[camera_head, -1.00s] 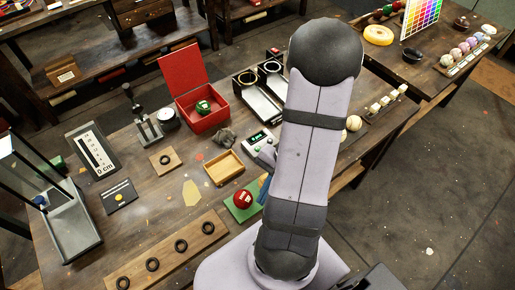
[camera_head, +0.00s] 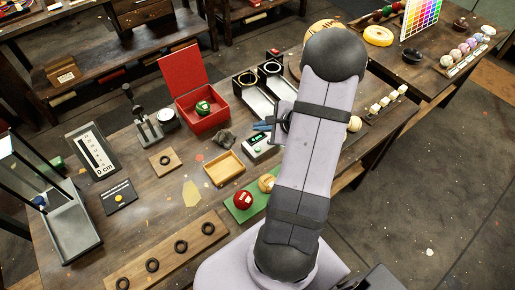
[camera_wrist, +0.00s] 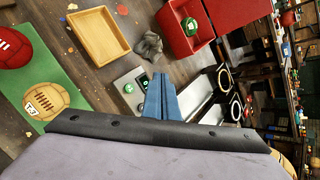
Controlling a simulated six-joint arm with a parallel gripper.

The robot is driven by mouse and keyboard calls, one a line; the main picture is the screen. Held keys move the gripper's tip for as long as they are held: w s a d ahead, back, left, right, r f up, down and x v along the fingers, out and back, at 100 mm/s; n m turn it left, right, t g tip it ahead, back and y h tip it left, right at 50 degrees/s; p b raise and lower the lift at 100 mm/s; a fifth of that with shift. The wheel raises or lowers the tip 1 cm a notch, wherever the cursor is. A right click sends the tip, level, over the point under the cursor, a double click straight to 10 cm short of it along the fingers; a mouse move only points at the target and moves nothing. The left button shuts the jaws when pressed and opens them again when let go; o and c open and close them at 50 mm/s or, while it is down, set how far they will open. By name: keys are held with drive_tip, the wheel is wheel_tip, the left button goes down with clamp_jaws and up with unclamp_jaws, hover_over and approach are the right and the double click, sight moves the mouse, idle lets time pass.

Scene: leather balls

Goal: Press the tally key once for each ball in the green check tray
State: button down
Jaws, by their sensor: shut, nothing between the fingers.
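The green check tray (camera_head: 236,216) lies at the front of the bench. A red ball (camera_head: 243,200) and a tan ball (camera_head: 267,183) show on it; my arm hides its right part. Both balls also show in the wrist view, the red one (camera_wrist: 10,48) cut by the edge and the tan one (camera_wrist: 46,99) with a small white label. The tally counter (camera_head: 263,150) is a pale box with a small lit display. In the wrist view a round green key (camera_wrist: 128,88) shows on it. My gripper (camera_wrist: 161,76) has blue fingers, shut and empty, over the counter's far end beside the key.
An empty wooden tray (camera_head: 224,168) and a grey crumpled lump (camera_head: 225,138) lie left of the counter. An open red box (camera_head: 205,122) with a green ball stands behind. Two dark-ended chutes (camera_head: 258,100) stand behind the counter. A wooden board with black rings lies at front left.

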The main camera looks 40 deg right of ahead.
drive_tip(key=shift+f, duration=0.1)
idle(0.4)
wheel_tip(320, 180, down, 7)
drive_tip(key=b, duration=0.5)
drive_tip(key=shift+f, duration=0.15)
drive_tip(key=shift+f+b, duration=0.7)
drive_tip(key=shift+b, duration=0.15)
drive_tip(key=shift+f+b, duration=0.85)
drive_tip(key=shift+b, duration=0.4)
idle(2.1)
drive_tip(key=shift+r, duration=0.15)
drive_tip(key=shift+r+p, duration=0.5)
drive_tip(key=shift+r, duration=0.25)
drive_tip(key=shift+r, duration=0.1)
drive_tip(key=shift+r+p, duration=1.65)
drive_tip(key=shift+r, duration=0.75)
